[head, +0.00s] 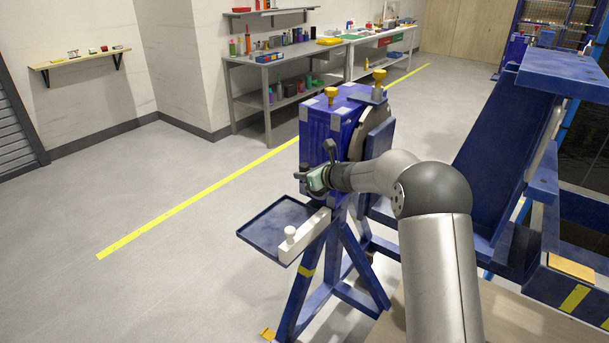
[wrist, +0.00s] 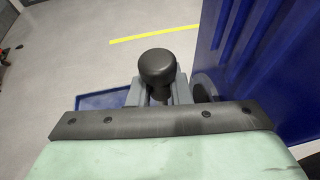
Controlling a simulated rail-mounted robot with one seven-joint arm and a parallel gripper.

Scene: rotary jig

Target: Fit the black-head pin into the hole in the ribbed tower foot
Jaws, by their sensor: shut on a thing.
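My gripper (wrist: 158,94) is shut on the black-head pin (wrist: 157,66), whose round black head stands up between the two grey fingers in the wrist view. The pin's shank is mostly hidden by the head and fingers. The blue ribbed tower foot (wrist: 262,58) rises just right of the gripper there. A grey round part (wrist: 204,86) shows low on it, partly hidden, and I cannot tell whether it is the hole. In the head view, my gripper (head: 304,179) is in front of the blue tower (head: 318,128), and the pin is too small to make out clearly.
A blue tray (head: 268,222) and a white bar (head: 305,238) with a white knob (head: 290,233) sit below my gripper. Yellow knobs (head: 331,93) top the tower. A blue frame (head: 510,150) stands at right. Floor at left is clear.

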